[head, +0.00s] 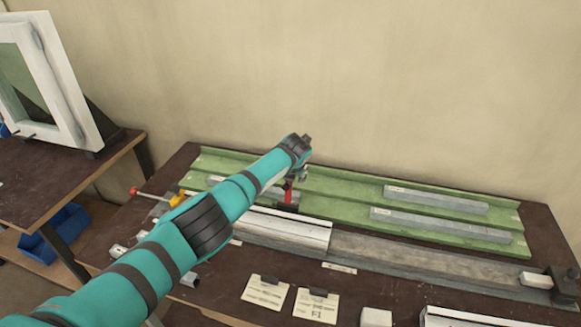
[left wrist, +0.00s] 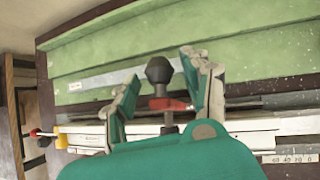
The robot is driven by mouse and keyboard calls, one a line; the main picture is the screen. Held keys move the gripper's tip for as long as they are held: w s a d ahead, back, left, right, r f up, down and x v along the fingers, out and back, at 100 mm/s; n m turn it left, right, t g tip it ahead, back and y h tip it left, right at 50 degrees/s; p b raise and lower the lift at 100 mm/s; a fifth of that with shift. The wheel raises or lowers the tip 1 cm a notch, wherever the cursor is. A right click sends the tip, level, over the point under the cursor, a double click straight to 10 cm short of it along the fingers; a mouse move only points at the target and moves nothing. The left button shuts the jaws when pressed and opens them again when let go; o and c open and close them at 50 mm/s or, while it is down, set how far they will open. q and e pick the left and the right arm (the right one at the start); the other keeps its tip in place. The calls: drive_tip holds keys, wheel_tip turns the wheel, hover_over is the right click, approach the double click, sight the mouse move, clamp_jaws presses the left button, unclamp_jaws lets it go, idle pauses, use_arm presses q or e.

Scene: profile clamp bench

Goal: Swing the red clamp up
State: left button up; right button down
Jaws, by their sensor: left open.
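The red clamp (head: 288,194) stands at the profile rail in the middle of the bench, partly hidden by my left arm. In the left wrist view the red clamp (left wrist: 168,103) shows as a red piece with a black knob (left wrist: 158,70) above it. My left gripper (left wrist: 160,66) is open, with one finger on each side of the knob. I see a gap on both sides, and nothing is gripped. In the head view my left gripper (head: 299,173) is small and mostly hidden behind its wrist. My right gripper is not in view.
A pale profile (head: 285,230) lies on a grey rail (head: 400,259). Behind it a green tray (head: 345,185) holds grey bars (head: 435,199). A yellow part (head: 178,198) and a red-tipped rod (head: 140,191) stand at left. Cards (head: 316,305) lie in front.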

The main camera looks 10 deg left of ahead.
use_arm(q)
drive_tip(key=v, duration=1.1)
drive_tip(key=shift+s+a+r, duration=0.2)
drive_tip(key=shift+r, duration=0.1)
drive_tip(key=shift+f, duration=0.1)
